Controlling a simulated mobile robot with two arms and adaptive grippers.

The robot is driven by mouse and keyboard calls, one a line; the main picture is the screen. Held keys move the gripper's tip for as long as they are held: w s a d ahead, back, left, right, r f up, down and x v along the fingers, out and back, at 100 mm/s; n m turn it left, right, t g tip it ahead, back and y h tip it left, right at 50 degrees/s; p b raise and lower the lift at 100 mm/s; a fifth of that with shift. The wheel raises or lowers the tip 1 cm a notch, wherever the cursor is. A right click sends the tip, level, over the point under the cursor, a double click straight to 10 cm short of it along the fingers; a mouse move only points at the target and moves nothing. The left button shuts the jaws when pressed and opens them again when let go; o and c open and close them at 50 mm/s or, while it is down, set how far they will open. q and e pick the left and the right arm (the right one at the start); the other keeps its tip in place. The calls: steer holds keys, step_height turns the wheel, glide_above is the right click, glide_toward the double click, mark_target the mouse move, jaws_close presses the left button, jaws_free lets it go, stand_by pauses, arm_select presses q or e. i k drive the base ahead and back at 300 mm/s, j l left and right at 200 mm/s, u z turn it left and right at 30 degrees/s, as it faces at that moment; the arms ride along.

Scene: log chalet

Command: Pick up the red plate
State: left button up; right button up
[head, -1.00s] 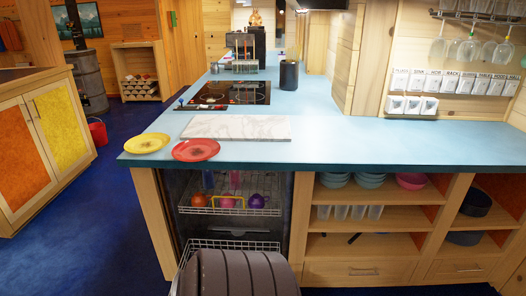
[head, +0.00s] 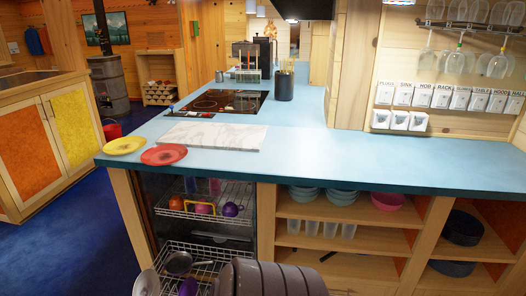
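The red plate (head: 164,155) lies flat on the blue countertop (head: 330,157), near its front left edge. A yellow plate (head: 125,146) lies just to its left. A white marble board (head: 213,137) lies to its right and slightly behind. Neither of my grippers shows in the head view. Nothing covers the red plate.
Below the counter, an open dishwasher has an upper rack (head: 205,208) with cups and a lower rack (head: 195,262) pulled out with dishes. A black hob (head: 217,102) is behind the board. Shelves with bowls (head: 309,195) are at right. The countertop's right half is clear.

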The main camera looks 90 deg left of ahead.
mark_target(159, 156)
steer(key=i+j+u, duration=0.1)
steer(key=i+u, duration=0.2)
steer(key=u, duration=0.15)
steer(key=i+u, duration=0.3)
steer(key=u, duration=0.2)
steer(key=i+l+u, duration=0.2)
steer(key=u, duration=0.25)
steer(key=i, duration=0.1)
